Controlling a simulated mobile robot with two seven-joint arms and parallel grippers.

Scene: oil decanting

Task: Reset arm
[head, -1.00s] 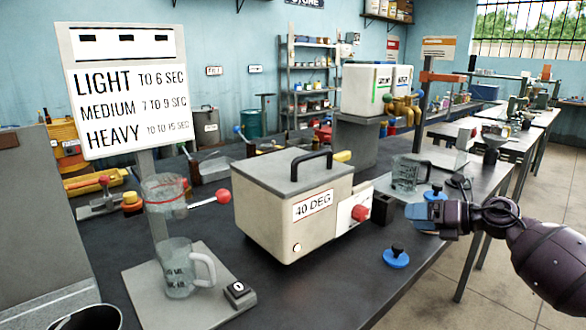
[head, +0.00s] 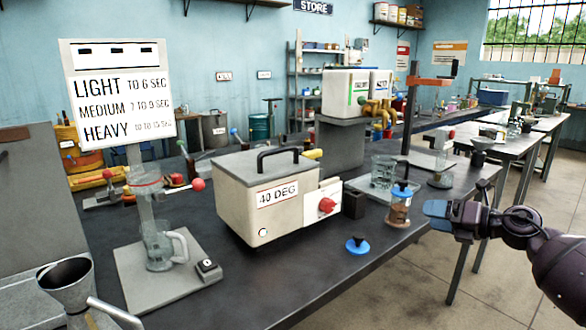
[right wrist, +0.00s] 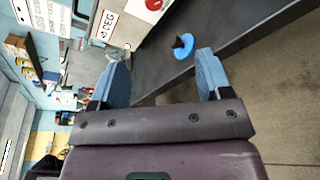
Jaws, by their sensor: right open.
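My right gripper (head: 440,213) is off the right front edge of the dark bench, open and empty. In the right wrist view its two blue fingers (right wrist: 160,82) stand wide apart with nothing between them. A small jar of brown liquid with a blue plunger top (head: 399,208) stands on the bench just left of the gripper, apart from it. A blue disc with a black knob (head: 358,245) lies near the bench's front edge; it also shows in the right wrist view (right wrist: 182,46). My left gripper is not in view.
The 40 DEG box (head: 265,200) with a red knob stands mid-bench. A glass jug (head: 160,247) sits under a funnel stand at left. A beaker (head: 383,172) stands behind the jar. A metal funnel (head: 66,284) is at lower left. Open floor lies right of the bench.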

